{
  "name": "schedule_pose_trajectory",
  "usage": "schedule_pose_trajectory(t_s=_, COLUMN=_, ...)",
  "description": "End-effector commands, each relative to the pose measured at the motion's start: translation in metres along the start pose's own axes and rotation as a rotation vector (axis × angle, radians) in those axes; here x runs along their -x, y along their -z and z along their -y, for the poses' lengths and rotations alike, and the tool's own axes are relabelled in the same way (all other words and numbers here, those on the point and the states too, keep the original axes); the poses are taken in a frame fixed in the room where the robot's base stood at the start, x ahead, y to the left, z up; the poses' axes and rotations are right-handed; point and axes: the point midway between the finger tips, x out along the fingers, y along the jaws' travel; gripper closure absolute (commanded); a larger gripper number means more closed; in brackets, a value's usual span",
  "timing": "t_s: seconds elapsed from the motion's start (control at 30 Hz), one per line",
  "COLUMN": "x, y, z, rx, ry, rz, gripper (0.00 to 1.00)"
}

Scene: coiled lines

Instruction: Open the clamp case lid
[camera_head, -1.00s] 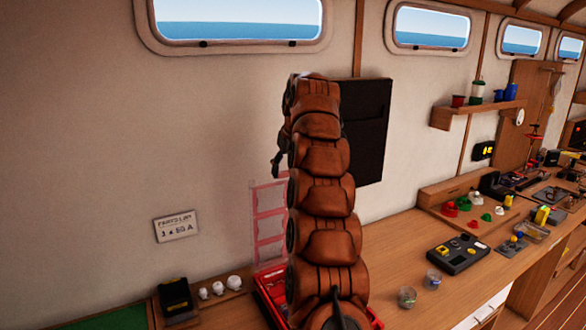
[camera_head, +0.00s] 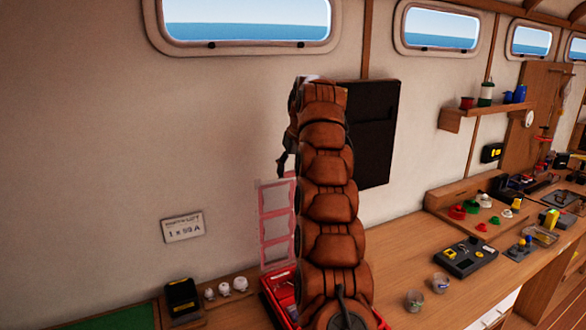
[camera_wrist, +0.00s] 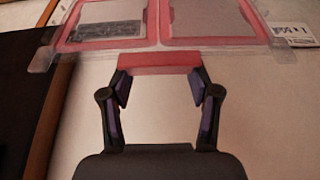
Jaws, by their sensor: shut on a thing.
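The clamp case (camera_head: 273,308) is a red case on the bench, largely hidden behind my arm in the head view. Its lid (camera_head: 275,225) is clear with a red frame and stands up roughly vertical behind the case, against the wall side. In the wrist view the lid (camera_wrist: 160,43) spans the top of the picture, with a red tab (camera_wrist: 160,62) on its edge. My gripper (camera_wrist: 160,82) is shut on this red tab, one finger at each end. My arm hides the lid's right part in the head view.
A black box (camera_head: 183,300) and several small white knobs (camera_head: 225,289) sit left of the case. Two small clear cups (camera_head: 414,300) and a dark control box (camera_head: 465,255) lie to the right. A black panel (camera_head: 372,135) hangs on the wall behind my arm.

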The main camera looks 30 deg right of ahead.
Motion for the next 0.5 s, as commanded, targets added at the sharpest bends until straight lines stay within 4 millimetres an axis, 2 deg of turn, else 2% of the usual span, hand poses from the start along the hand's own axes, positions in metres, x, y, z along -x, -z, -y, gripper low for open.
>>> schedule_pose_trajectory(t_s=0.07, x=-0.0003, y=0.0002, z=-0.0003, rx=0.000, ry=-0.001, rz=-0.001, gripper=1.00)
schedule_pose_trajectory(t_s=0.1, x=-0.0004, y=0.0003, z=-0.0003, rx=0.000, ry=-0.001, rz=-0.001, gripper=0.35)
schedule_pose_trajectory(t_s=0.3, x=-0.0002, y=0.0002, z=-0.0002, rx=0.000, ry=-0.001, rz=0.000, gripper=0.14)
schedule_pose_trajectory(t_s=0.5, x=-0.0001, y=0.0001, z=-0.0002, rx=0.000, ry=0.000, rz=0.000, gripper=0.12)
